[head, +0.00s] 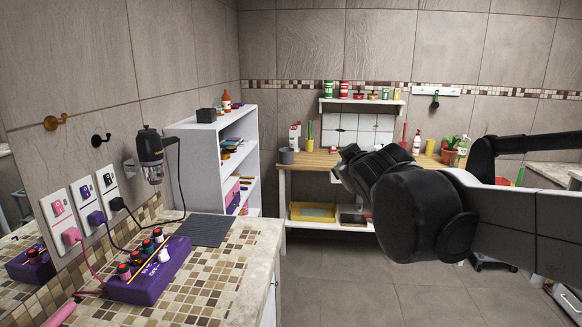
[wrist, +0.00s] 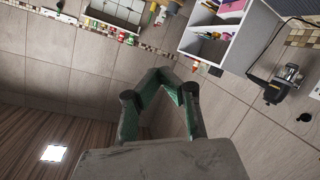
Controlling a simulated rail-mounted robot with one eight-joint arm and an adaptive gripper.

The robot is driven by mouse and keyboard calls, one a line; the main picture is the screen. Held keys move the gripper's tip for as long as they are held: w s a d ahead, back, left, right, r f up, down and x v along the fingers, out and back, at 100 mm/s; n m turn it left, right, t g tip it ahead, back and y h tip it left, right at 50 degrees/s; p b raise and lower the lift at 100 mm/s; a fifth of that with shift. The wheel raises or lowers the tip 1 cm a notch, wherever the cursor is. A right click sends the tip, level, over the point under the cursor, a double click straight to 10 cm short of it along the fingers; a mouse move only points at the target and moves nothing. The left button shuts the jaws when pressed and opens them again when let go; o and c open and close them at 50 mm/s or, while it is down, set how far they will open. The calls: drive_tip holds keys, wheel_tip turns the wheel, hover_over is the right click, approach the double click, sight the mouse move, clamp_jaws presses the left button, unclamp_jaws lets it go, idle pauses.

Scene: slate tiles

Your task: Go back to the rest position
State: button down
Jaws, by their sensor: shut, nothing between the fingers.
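My arm reaches in from the right in the head view, with its thick black wrist in front of the workbench (head: 290,166). My gripper (head: 344,166) shows only in part, beyond the wrist. In the wrist view my gripper (wrist: 166,76) has its green-and-dark fingers brought together at the tips. Nothing is held between them. It is up in the air, apart from the furniture.
A tiled counter (head: 225,262) at the left bears a purple control box (head: 150,275). A black hand tool (head: 150,150) hangs on the wall above it. A white shelf unit (head: 190,150) stands behind. The floor (head: 340,290) in the middle is clear.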

drive_tip(key=s+d+f+m+g, duration=0.3)
drive_tip(key=s+f, duration=0.7)
drive_tip(key=s, duration=0.4)
drive_tip(key=s+d+f+m+g, duration=0.3)
drive_tip(key=s+d+f+g, duration=0.1)
drive_tip(key=s+f, duration=0.6)
drive_tip(key=s, duration=0.3)
drive_tip(key=shift+s+d+g+h, duration=0.3)
drive_tip(key=shift+s+d+g, duration=0.1)
